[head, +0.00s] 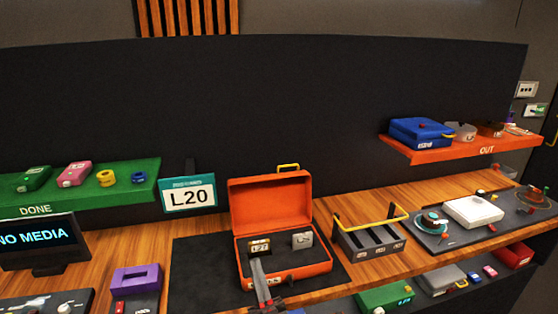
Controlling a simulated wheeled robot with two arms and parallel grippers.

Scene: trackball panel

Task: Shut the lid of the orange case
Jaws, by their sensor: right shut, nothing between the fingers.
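The orange case (324,268) stands on a dark mat on the wooden bench, in the middle of the head view. Its lid (270,203) is open and leans up at the back, with a yellow handle (288,167) at its top edge. Two small labelled blocks sit in the dark inside: a brown one (259,244) at the left and a grey one (302,240) at the right. My right gripper (255,264) is shut and empty. It comes up from the bottom edge, and its tip overlaps the case's left front. I cannot tell whether it touches the case. My left gripper is out of view.
A grey rack with a yellow handle (368,238) stands close to the right of the case. A purple block (137,279) and a screen (40,242) are at the left. An L20 sign (188,194) stands behind. The dark mat (200,265) is clear left of the case.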

